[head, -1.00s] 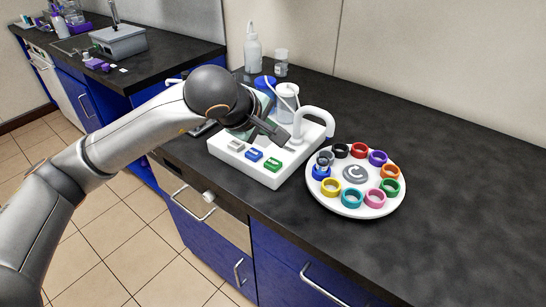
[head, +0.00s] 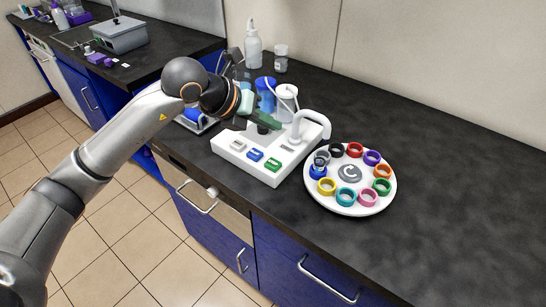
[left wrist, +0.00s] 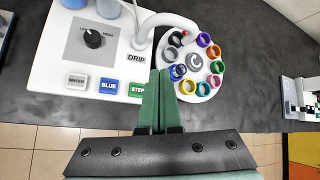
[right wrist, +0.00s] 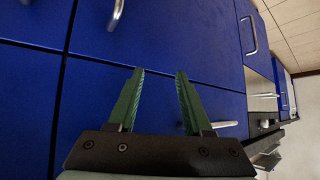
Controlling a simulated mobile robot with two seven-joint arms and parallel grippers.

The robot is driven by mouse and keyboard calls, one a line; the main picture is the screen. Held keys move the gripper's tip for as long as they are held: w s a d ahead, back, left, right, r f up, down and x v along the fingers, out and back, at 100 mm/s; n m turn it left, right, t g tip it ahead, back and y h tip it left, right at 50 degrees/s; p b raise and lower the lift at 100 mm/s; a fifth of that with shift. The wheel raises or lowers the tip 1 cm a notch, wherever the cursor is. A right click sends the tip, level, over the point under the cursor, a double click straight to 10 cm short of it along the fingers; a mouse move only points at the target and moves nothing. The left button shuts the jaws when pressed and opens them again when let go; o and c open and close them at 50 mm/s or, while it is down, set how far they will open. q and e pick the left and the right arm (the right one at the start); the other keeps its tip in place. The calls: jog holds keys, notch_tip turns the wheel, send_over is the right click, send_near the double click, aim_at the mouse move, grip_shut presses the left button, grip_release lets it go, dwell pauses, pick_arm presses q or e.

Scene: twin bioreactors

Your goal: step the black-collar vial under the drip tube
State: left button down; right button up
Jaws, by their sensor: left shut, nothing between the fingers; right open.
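A white round carousel (head: 349,205) carries a ring of colored collars. The black collar (head: 336,150) sits at its back left, between the red and grey ones; it also shows in the left wrist view (left wrist: 175,39). The white drip tube (head: 312,114) arches from the white control box (head: 229,147) toward the carousel's back left; I cannot tell which vial is under its outlet. The green STEP button (head: 273,165) is on the box's front; it also shows in the left wrist view (left wrist: 138,90). My left gripper (left wrist: 159,72) is shut and empty, above the box. My right gripper (right wrist: 159,72) is open and empty.
A white bottle (head: 253,50) and a small jar (head: 281,62) stand near the wall. WATER and BLUE buttons (head: 255,155) sit beside STEP. Blue cabinet fronts (right wrist: 110,60) face my right gripper.

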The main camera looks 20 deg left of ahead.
pick_arm(q)
jog(key=shift+a+r+n, duration=0.1)
jog(key=shift+n, duration=0.7)
pick_arm(e)
jog(key=shift+r, duration=0.15)
pick_arm(q)
jog(key=b, duration=0.4)
send_over(269, 166)
notch_tip(269, 166, down, 5)
jog(key=shift+f, duration=0.15)
notch_tip(269, 166, down, 2)
jog(key=shift+w+b, duration=0.1)
jog(key=shift+b, duration=0.45)
jog(key=shift+f+b, duration=0.5)
jog(key=shift+f, duration=0.25)
pick_arm(e)
jog(key=shift+n+y, duration=0.3)
jog(key=shift+y, duration=0.1)
jog(key=a+f, duration=0.1)
jog(key=f, duration=0.1)
jog(key=w+a+f, duration=0.1)
jog(key=a+f, duration=0.1)
jog(key=shift+w, duration=0.15)
jog(key=shift+r, duration=0.1)
jog(key=shift+w+d, duration=0.1)
jog(key=shift+d, duration=0.05)
